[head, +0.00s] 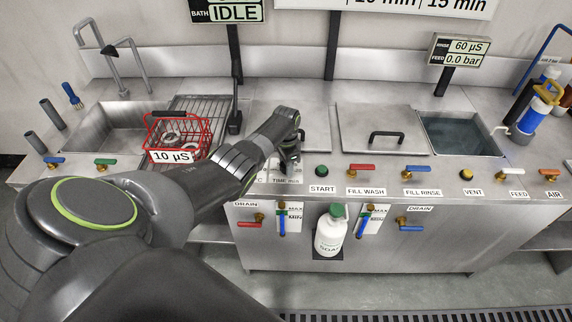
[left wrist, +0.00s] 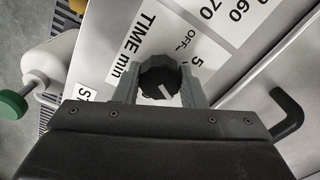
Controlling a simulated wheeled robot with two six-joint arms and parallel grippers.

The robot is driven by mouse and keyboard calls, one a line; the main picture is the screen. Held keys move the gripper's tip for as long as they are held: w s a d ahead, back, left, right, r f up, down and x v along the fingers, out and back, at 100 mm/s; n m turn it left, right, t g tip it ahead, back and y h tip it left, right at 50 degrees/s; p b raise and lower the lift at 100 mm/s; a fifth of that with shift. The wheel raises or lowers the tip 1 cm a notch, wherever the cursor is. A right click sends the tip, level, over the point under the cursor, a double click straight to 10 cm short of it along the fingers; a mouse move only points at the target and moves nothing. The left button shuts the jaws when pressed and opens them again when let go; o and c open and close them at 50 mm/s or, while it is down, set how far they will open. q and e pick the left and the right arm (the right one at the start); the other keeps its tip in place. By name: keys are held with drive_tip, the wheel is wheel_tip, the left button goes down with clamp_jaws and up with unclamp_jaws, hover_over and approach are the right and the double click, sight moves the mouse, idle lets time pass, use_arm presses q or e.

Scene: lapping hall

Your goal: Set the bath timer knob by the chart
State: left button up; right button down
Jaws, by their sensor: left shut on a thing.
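The timer knob (left wrist: 158,82) is a black round knob with a white pointer mark, beside a white dial plate (left wrist: 185,32) reading TIME min, OFF, 5, 60 and 70. My left gripper (left wrist: 160,85) is shut around the knob, one grey finger on each side. In the head view my left gripper (head: 290,165) is at the front panel, left of the green START button (head: 322,171), and hides the knob. The chart (head: 420,6) on the back wall is cut off at the top; 10 min and 15 min show. My right gripper is out of view.
A red basket (head: 207,128) tagged 10 µS stands on the drain rack. The bath display (head: 235,11) reads IDLE. A black lid handle (left wrist: 290,112) is close to my left gripper. A soap bottle (head: 331,233) hangs below the panel.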

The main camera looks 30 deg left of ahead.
use_arm(q)
drive_tip(key=shift+m, duration=1)
drive_tip(key=o, duration=1)
drive_tip(key=shift+r, duration=0.55)
wheel_tip(320, 180, up, 5)
drive_tip(key=shift+r+p, duration=0.1)
drive_tip(key=shift+p, duration=0.45)
wheel_tip(320, 180, up, 11)
drive_tip(key=b, duration=0.1)
